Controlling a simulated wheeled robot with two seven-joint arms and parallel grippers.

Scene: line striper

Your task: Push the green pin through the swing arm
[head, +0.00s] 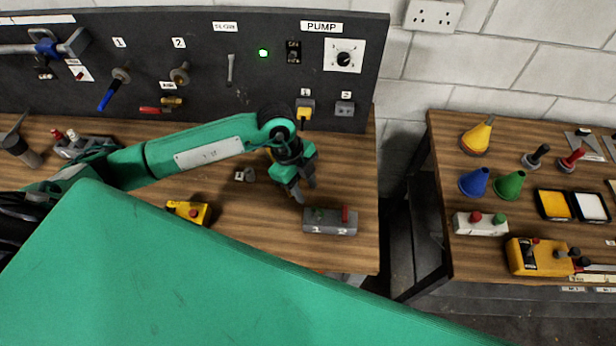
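A grey block (330,228) marked 1 and 2 sits on the left table. A small green piece (318,213), which looks like the green pin, stands at its position 1. A red pin (345,214) stands upright at position 2. My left gripper (304,192) points down just behind and left of the green piece. Its two fingers look apart, with nothing seen between them. I cannot pick out the swing arm for certain. My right gripper is not in view.
A black panel (220,60) with valves, numbered sockets and a pump switch stands behind the table. A yellow box with a red button (188,212) lies left of the grey block. A second table (500,262) with funnels and boxes stands right, across a gap.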

